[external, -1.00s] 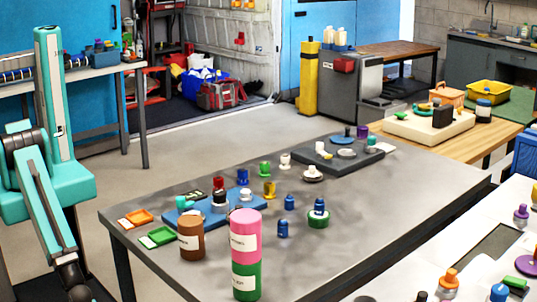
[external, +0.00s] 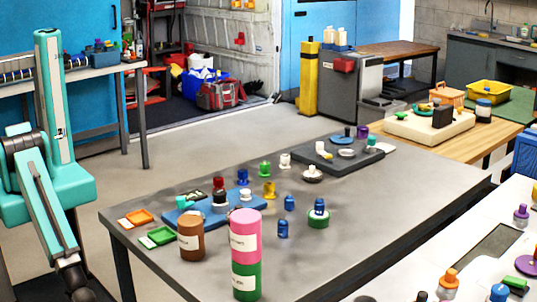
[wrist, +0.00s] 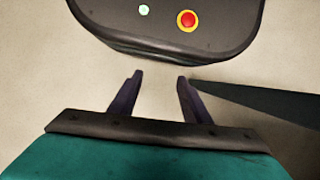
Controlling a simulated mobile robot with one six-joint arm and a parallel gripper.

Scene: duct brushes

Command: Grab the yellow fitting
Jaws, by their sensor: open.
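The yellow fitting (external: 269,189) stands upright on the grey table, near the right end of the blue board. It is a small yellow piece with a wider base. In the wrist view my gripper (wrist: 154,80) is open, with two dark fingers apart and nothing between them. The fitting does not show in that view. In the external view my arm is at the far left, clear of the table, and its gripper end is out of the picture.
The grey table (external: 330,245) holds a blue board (external: 187,222), a green fitting (external: 264,168), a blue fitting (external: 242,177), a white fitting (external: 285,161), and blue fittings. A brown cylinder (external: 191,250) and a pink-and-green stack (external: 246,240) stand at the front.

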